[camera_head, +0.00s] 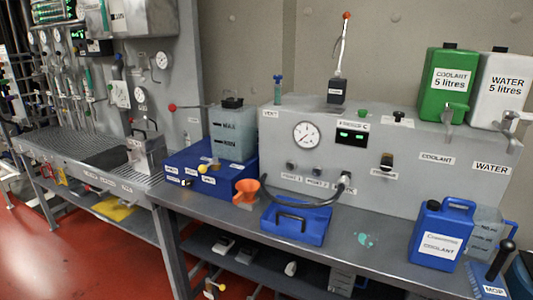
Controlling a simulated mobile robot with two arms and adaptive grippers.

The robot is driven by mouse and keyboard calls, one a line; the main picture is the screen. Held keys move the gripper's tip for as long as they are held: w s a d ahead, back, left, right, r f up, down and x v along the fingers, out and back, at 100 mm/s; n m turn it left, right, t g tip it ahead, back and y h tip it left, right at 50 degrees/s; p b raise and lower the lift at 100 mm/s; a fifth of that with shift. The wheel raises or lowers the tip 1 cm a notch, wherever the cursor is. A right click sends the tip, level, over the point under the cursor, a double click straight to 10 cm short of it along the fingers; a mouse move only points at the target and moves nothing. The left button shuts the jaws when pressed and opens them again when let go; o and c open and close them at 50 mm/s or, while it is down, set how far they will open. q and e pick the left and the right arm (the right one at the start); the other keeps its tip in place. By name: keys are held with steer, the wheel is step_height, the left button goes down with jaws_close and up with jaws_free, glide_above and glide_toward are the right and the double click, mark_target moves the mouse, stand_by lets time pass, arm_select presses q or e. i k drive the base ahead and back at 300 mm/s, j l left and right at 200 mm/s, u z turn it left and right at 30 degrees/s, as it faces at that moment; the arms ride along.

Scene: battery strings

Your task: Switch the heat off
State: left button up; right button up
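No control that I can read as the heat switch stands out; several labels are too small to read. A grey machine (400,150) on the bench carries a round gauge (306,135), a small display with green digits (351,136) and a row of small dark controls low on its front. A red-tipped lever (345,17) stands upright on the machine's top. Neither of my grippers shows.
A green coolant container (444,80) and a white water container (498,92) stand on the machine. A greenish spill (366,239) lies between.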

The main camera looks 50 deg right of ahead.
mark_target(188, 182)
steer(key=z, duration=1.35)
